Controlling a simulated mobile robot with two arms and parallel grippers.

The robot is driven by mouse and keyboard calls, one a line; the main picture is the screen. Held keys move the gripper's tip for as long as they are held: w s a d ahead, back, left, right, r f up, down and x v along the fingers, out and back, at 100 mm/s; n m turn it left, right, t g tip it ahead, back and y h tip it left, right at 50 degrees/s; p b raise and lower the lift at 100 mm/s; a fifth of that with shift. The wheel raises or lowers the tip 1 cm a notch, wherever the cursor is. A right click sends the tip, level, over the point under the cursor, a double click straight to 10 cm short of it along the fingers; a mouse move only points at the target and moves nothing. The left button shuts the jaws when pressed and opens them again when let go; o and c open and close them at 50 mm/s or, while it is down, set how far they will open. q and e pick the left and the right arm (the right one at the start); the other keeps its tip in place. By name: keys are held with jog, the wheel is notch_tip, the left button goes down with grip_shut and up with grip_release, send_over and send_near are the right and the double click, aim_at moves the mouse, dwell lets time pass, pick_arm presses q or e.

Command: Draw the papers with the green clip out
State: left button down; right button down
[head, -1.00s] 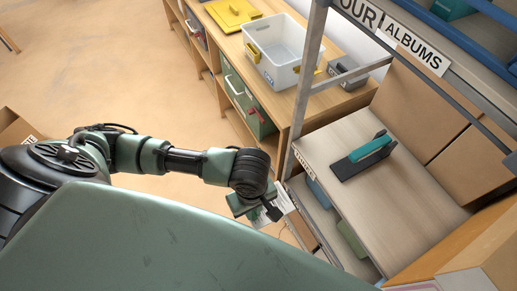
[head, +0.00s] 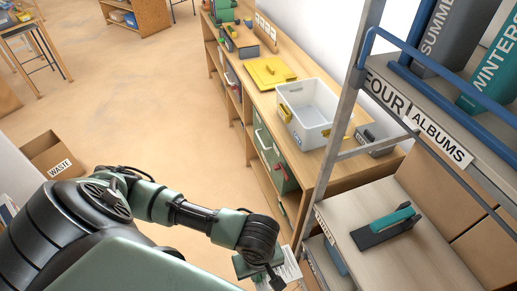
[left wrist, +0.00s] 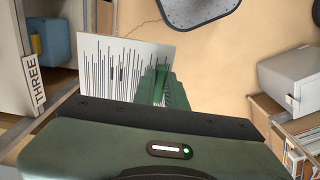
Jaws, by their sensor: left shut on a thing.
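My left gripper (head: 272,274) is low in the head view, beside the front of the shelf unit. It is shut on the papers with the green clip. The papers show as a white sheet edge (head: 290,268) by the gripper. In the left wrist view the papers (left wrist: 122,62) are a white sheet with dark vertical lines, standing beyond the gripper body. The gripper body hides the lower part of the papers and the fingertips. My right gripper is not in view.
Shelf THREE (left wrist: 37,70) holds a blue box (left wrist: 56,43), left of the papers in the wrist view. A wooden bench (head: 345,165) carries a white bin (head: 312,130). Open floor (head: 150,90) lies left of the bench.

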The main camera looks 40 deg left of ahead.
pick_arm(q)
jog(key=shift+r+p, duration=1.6)
jog(key=shift+r, duration=0.3)
